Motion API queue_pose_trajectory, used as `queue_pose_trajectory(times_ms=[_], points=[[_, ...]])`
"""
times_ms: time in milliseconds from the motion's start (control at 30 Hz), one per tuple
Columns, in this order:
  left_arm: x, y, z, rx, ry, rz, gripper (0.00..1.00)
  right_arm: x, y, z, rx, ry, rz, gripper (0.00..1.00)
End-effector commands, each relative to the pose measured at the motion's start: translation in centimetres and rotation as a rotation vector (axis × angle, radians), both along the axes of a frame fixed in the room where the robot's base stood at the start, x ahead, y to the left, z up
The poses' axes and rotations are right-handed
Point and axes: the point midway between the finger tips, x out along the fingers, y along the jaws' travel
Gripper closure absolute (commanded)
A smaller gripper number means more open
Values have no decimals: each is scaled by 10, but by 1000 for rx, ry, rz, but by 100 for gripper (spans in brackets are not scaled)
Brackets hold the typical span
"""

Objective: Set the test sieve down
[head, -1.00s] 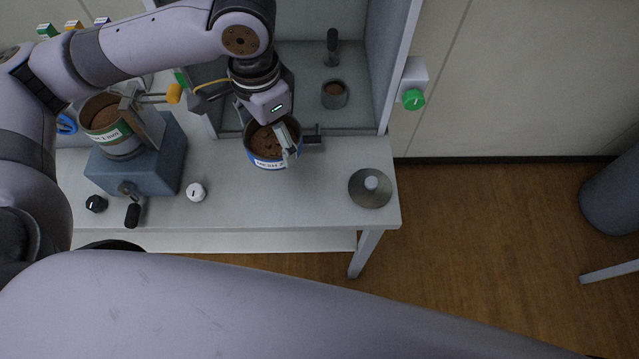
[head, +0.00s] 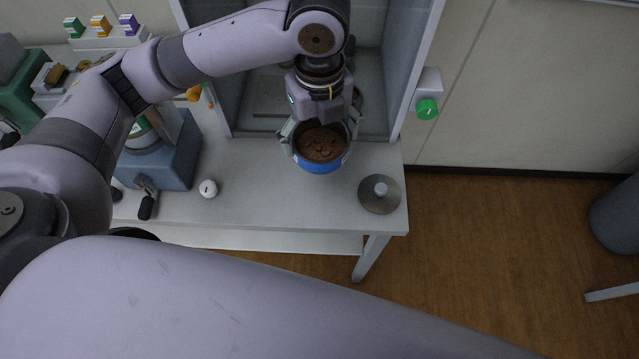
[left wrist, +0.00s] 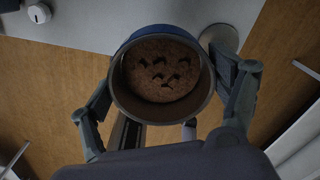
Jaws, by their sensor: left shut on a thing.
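The test sieve is a round metal cup with a blue band (head: 320,167) and brown soil inside. In the head view it is over the grey bench (head: 250,205), in front of the open cabinet. My left gripper (head: 321,138) is shut on the sieve, with a finger on each side of its wall. The left wrist view looks into the sieve (left wrist: 160,72), with the fingers to its left and right. I cannot tell whether its base touches the bench. My right gripper is not in view.
A grey metal lid with a knob (head: 379,194) lies right of the sieve, near the bench's right end. A blue-grey machine (head: 165,165) and a white knob (head: 208,188) are to the left. The cabinet (head: 255,95) stands behind. Bare bench lies in front of the sieve.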

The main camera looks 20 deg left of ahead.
Motion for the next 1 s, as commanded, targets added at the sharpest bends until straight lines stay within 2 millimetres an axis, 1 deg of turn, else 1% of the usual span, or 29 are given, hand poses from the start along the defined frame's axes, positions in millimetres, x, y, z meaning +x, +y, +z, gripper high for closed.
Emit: queue_pose_trajectory(times_ms=[33, 200, 300, 400, 500, 667, 800, 900, 1000], points=[[-2, 1, -14, 2, 8, 3, 61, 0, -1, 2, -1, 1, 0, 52], [-2, 1, -60, 3, 7, 3, 61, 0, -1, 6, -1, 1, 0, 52], [-2, 1, -86, 2, 6, 3, 61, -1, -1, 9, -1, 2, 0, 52], [-1, 1, -107, 1, 4, 4, 61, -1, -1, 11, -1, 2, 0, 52], [0, 1, -121, 1, 1, 3, 61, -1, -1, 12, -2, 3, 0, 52], [0, 0, -134, 0, 1, 4, 61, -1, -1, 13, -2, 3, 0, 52], [-1, 0, -156, 2, 3, 3, 61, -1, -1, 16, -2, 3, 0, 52], [0, 0, -167, 1, 1, 4, 61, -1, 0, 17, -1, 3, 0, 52], [0, 0, -172, -1, -1, 3, 61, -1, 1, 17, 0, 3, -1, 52]])
